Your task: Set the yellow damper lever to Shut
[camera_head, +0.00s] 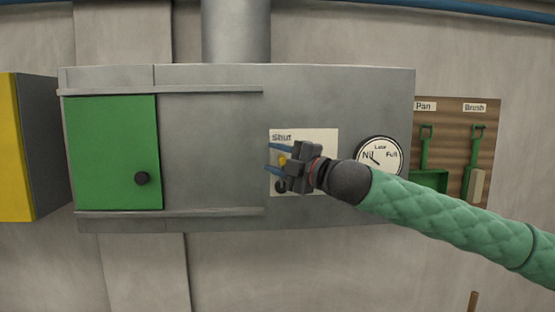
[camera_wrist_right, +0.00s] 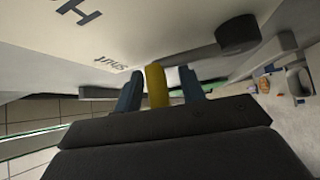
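The yellow damper lever (camera_head: 282,160) is on a white label plate (camera_head: 318,136) on the grey metal box; most of it is hidden behind my right gripper (camera_head: 271,158). The printed word "Shut" is at the plate's top left, just above the gripper. In the right wrist view, the lever (camera_wrist_right: 156,85) stands between the two blue fingers of my right gripper (camera_wrist_right: 160,84). A narrow gap shows on its right side, so the fingers look open around it. "SHUT" is printed close to the left finger. My left gripper is not in view.
A dark round knob (camera_wrist_right: 238,32) projects near the lever. A green door (camera_head: 115,150) is on the left, a yellow cabinet (camera_head: 15,150) beyond it. A pan and brush board (camera_head: 450,140) hangs right.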

